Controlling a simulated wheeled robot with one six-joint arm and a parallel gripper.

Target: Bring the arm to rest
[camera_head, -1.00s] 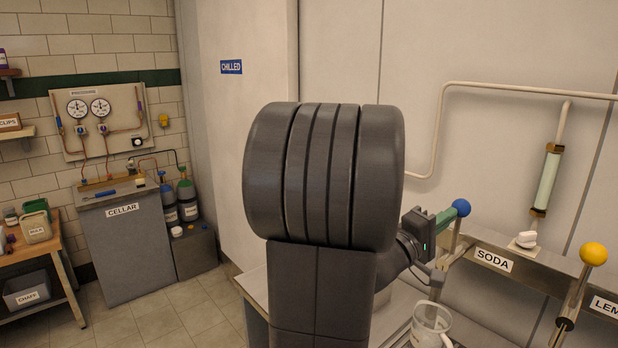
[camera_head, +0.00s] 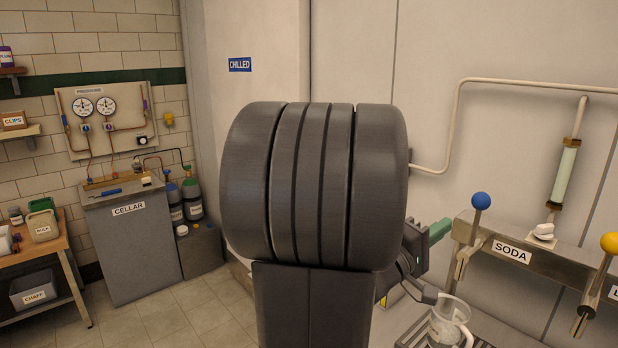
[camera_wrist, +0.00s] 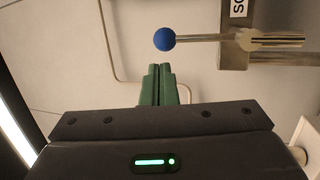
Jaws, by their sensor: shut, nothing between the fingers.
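My gripper (camera_head: 440,231) is at the right of the head view, partly hidden behind my own arm. Its green fingers also show in the wrist view (camera_wrist: 158,72), side by side and shut with nothing between them. In the head view the fingers point right, to the left of the blue-knobbed tap lever (camera_head: 480,201) and apart from it. In the wrist view the blue knob (camera_wrist: 164,39) is just beyond the fingertips.
A clear jug (camera_head: 447,322) stands on a drip tray (camera_head: 413,336) below my gripper. The SODA rail (camera_head: 530,262) and a yellow-knobbed lever (camera_head: 609,243) are at the right. A CELLAR cabinet (camera_head: 135,250) and a wooden bench (camera_head: 55,247) stand at the left, with open floor before them.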

